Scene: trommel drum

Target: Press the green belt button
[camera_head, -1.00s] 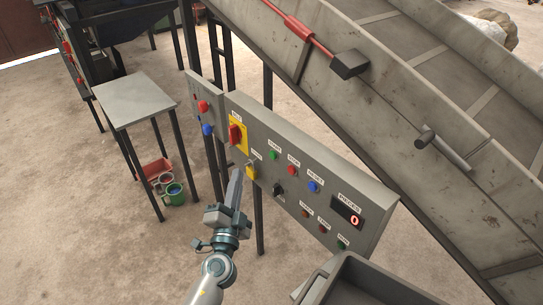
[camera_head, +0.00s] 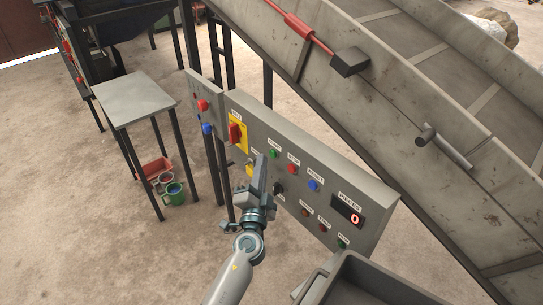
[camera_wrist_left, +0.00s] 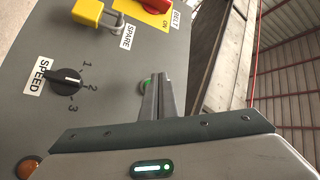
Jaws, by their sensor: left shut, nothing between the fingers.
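The green button (camera_head: 273,154) is on the upper row of the grey control panel (camera_head: 326,165), left of a red button. My left gripper (camera_head: 262,158) is shut and empty, with its fingertips just left of the green button in the head view. In the left wrist view the shut fingers (camera_wrist_left: 158,82) stand in front of the green button (camera_wrist_left: 146,82), which is mostly hidden behind them. Whether the tips touch it, I cannot tell. My right gripper is not in view.
The panel also holds a red button (camera_head: 292,169), a blue button (camera_head: 313,186), a black speed knob (camera_wrist_left: 66,80), a red switch (camera_head: 235,133) on a yellow plate, and a yellow padlock (camera_wrist_left: 88,11). A grey bin (camera_head: 365,283) stands below right. The conveyor rises behind.

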